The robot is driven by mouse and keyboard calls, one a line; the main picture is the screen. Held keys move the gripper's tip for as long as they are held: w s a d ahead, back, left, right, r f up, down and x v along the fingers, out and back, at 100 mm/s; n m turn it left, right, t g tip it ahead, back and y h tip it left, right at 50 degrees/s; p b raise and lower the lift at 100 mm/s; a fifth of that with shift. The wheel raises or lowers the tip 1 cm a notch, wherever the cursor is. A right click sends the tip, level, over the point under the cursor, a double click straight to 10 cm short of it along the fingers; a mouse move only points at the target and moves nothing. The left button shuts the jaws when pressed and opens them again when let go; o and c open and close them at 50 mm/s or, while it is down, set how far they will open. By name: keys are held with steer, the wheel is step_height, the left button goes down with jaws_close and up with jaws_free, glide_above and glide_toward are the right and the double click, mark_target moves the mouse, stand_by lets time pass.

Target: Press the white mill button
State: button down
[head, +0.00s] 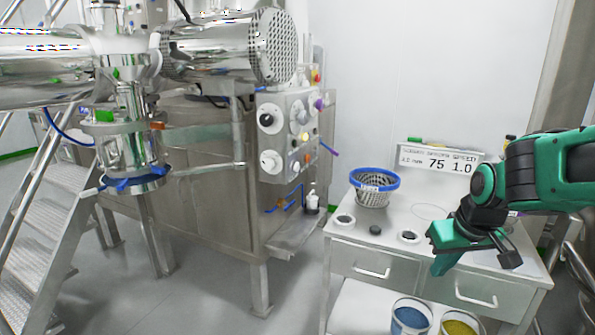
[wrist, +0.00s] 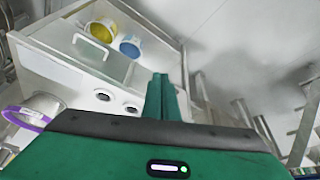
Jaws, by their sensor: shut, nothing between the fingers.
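The mill's grey control box (head: 284,177) hangs on the machine in the middle of the head view. Its left face carries a black-centred knob (head: 267,119) and a white round control (head: 270,160) below it. Its right face carries a pale round control (head: 299,113) and smaller coloured ones. I cannot tell which of the pale controls is the white mill button. My gripper (head: 439,266) is shut and empty, pointing down over the front of the bench, well to the right of the box and apart from it. In the wrist view its fingers (wrist: 160,82) are together; the box is not seen there.
The bench (head: 340,244) holds a blue-rimmed mesh basket (head: 373,188), small round items and a sign (head: 440,160) reading 75 and 1.0. Blue (head: 411,317) and yellow (head: 460,324) tubs stand below. A steel ladder (head: 40,235) is at left. Floor is clear between machine and bench.

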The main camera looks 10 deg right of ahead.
mark_target(296, 167)
steer(key=w+a+r+n+t+y, duration=0.1)
steer(key=w+a+r+n+t, duration=0.2)
steer(key=w, duration=0.6)
steer(key=w+a+r+n+t+y, duration=0.1)
steer(key=w+a+r+n+t, duration=0.2)
steer(key=w+a, duration=0.3)
steer(key=w+a+r+n+t+y, duration=0.1)
steer(key=w+a+r+n+t, duration=0.2)
steer(key=w, duration=1.1)
steer(key=shift+w+a+r+t+y, duration=0.15)
steer(key=shift+a+r+t+y, duration=0.25)
steer(key=shift+a+r, duration=0.5)
steer(key=w+a, duration=0.5)
steer(key=a, duration=0.2)
steer(key=shift+w+a, duration=0.1)
steer(key=shift+w, duration=0.05)
steer(key=shift+w+a, duration=0.2)
steer(key=shift+a, duration=0.05)
